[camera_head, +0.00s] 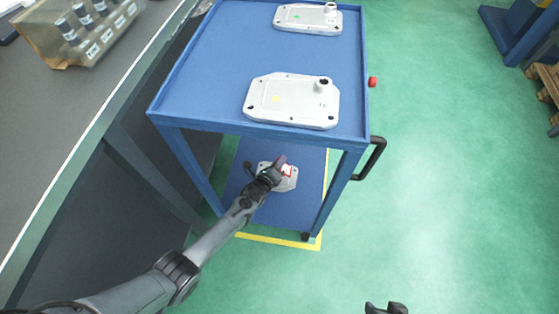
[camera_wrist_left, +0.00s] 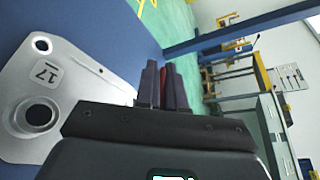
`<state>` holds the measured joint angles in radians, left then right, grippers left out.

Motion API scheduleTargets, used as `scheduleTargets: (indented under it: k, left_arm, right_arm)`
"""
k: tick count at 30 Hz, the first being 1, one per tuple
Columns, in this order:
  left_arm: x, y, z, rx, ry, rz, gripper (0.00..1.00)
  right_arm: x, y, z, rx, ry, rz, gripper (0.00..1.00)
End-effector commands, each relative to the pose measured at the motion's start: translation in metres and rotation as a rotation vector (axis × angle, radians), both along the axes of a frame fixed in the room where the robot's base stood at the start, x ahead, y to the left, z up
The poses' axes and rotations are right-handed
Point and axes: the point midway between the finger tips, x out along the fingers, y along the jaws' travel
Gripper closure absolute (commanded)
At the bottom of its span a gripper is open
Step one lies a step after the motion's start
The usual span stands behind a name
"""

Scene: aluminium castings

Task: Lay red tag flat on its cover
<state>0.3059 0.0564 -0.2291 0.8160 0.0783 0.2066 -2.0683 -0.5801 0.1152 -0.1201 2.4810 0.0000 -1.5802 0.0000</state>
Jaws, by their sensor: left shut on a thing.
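My left gripper (camera_head: 279,163) reaches under the top shelf of a blue cart and is above a pale grey cover (camera_head: 291,184) on the lower shelf. In the left wrist view its dark fingers (camera_wrist_left: 162,88) are shut on the red tag (camera_wrist_left: 164,84), which shows as a thin red strip between them. The head view shows a small white patch with red edges (camera_head: 287,171) at the fingers, over the cover. In the left wrist view the cover (camera_wrist_left: 75,75) bears a "17" label and a round dark hole. A dark piece of what looks like my right gripper (camera_head: 386,308) shows at the bottom edge.
Two similar covers lie on the cart's top shelf (camera_head: 230,50), one near (camera_head: 285,112) and one far (camera_head: 300,20). The cart's front rim and legs frame the opening around my left arm. A grey workbench (camera_head: 70,110) stands at left. Green floor is clear at right.

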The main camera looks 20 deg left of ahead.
Motion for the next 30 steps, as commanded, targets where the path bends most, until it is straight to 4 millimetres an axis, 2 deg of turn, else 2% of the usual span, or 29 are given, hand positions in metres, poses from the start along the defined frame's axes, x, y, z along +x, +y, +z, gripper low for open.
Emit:
scheduleTargets:
  k: [1, 8, 18, 30]
  left_arm:
    - [0.000, 0.000, -0.009, -0.001, 0.000, 0.000, 1.00]
    - [0.000, 0.000, -0.027, -0.001, 0.001, 0.001, 1.00]
    - [0.001, 0.000, -0.039, 0.001, 0.001, 0.000, 1.00]
    - [0.000, 0.000, -0.042, 0.001, 0.000, 0.000, 1.00]
  right_arm:
    - [0.000, 0.000, -0.009, -0.001, 0.001, 0.001, 0.43]
    - [-0.001, -0.002, -0.027, -0.009, 0.002, 0.006, 0.43]
    - [-0.001, -0.002, -0.024, -0.010, 0.002, 0.005, 0.43]
    - [0.000, 0.000, -0.023, -0.002, 0.002, 0.001, 0.43]
